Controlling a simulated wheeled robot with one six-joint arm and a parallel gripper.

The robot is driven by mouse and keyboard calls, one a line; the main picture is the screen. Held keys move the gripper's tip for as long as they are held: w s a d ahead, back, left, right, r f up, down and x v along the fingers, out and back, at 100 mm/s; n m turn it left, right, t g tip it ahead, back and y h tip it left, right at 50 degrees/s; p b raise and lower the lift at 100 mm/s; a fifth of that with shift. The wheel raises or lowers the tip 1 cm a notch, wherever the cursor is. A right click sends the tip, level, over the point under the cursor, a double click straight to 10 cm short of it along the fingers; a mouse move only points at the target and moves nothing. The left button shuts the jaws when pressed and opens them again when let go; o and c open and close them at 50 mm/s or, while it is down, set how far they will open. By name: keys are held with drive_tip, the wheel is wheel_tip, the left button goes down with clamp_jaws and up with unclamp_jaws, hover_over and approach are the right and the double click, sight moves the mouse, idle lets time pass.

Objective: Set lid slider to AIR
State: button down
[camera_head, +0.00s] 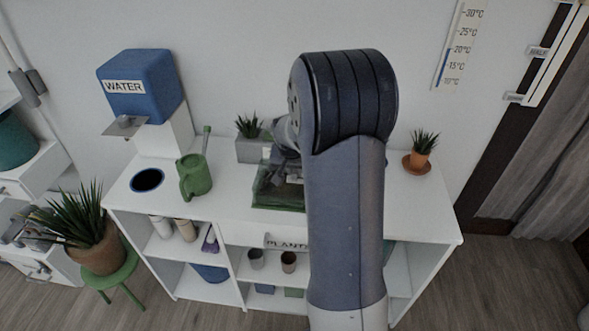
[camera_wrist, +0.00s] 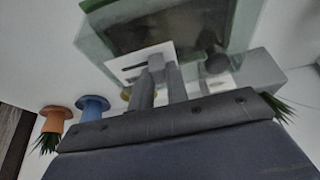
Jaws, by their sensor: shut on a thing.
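A green-tinted glass box (camera_head: 266,195) stands on the white desk, partly hidden behind my arm. In the wrist view the box (camera_wrist: 245,22) fills the top, with a white plate (camera_wrist: 127,66) at its near edge. My gripper (camera_wrist: 157,64) reaches this plate with its two grey fingers close together, shut on a small pale piece there that looks like the lid slider; the fingers mostly hide it. In the head view my gripper (camera_head: 290,172) is over the box, largely covered by my arm. I cannot read an AIR mark or tell the slider's position.
A green watering can (camera_head: 195,177) and a blue WATER dispenser (camera_head: 140,85) stand left of the box. A plant in a grey pot (camera_head: 251,150) is behind it. A potted plant (camera_head: 420,150) stands on the right. Open shelves below hold small pots (camera_head: 289,261).

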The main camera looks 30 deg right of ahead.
drive_tip(key=shift+s+d, duration=0.65)
drive_tip(key=shift+d, duration=0.3)
drive_tip(key=shift+s+d, duration=0.6)
drive_tip(key=shift+d, duration=0.3)
drive_tip(key=c, duration=1.4)
unclamp_jaws()
drive_tip(key=shift+o, duration=0.2)
drive_tip(key=shift+r, duration=0.1)
drive_tip(key=v, duration=1)
drive_tip(key=shift+r, duration=0.35)
drive_tip(key=shift+s, duration=0.1)
